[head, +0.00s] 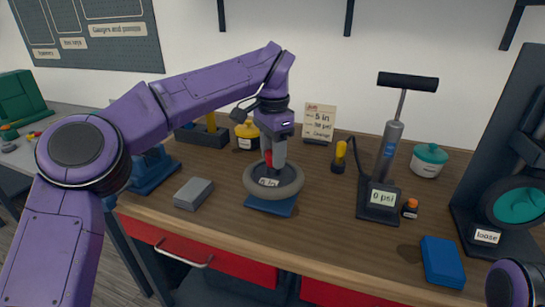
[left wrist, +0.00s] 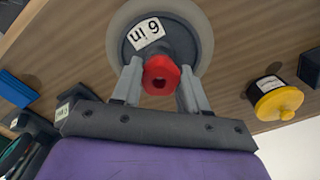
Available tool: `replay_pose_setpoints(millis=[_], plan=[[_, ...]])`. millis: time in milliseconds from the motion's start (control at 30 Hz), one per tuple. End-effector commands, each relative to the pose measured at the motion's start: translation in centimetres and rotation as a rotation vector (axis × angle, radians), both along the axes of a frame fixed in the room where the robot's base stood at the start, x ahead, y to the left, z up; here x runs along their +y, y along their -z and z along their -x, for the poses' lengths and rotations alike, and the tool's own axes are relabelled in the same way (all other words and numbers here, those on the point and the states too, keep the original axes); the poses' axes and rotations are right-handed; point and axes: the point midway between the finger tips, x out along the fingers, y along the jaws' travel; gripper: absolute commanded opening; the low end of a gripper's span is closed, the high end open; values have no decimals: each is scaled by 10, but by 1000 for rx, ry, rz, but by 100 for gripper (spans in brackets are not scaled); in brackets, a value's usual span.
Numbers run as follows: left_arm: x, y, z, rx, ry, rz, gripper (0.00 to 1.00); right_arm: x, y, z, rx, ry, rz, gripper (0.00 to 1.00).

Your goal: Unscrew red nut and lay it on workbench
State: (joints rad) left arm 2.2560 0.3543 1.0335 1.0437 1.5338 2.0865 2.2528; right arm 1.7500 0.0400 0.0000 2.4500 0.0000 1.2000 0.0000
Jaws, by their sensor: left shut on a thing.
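The red nut (head: 268,158) is between the fingers of my left gripper (head: 275,162), just above the hub of a small grey wheel (head: 257,190) labelled "6 in". The wheel lies flat on a blue stand (head: 270,207) on the workbench (head: 320,230). In the left wrist view the nut (left wrist: 161,75) faces the camera, with a finger of the gripper (left wrist: 160,88) on each side and the dark hub behind it. The gripper is shut on the nut. I cannot tell whether the thread is still engaged. My right gripper is out of view.
A grey block (head: 194,193) lies left of the wheel. A yellow-lidded pot (head: 247,135) and a sign (head: 319,122) stand behind. Bare wood lies in front of the pump.

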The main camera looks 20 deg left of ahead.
Motion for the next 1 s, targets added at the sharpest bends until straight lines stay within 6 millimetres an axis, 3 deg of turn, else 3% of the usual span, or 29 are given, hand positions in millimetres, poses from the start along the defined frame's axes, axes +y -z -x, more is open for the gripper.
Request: replay_pose_setpoints(millis=[1000], plan=[[2,1,-2,-11,-459,0,14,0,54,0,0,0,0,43]])
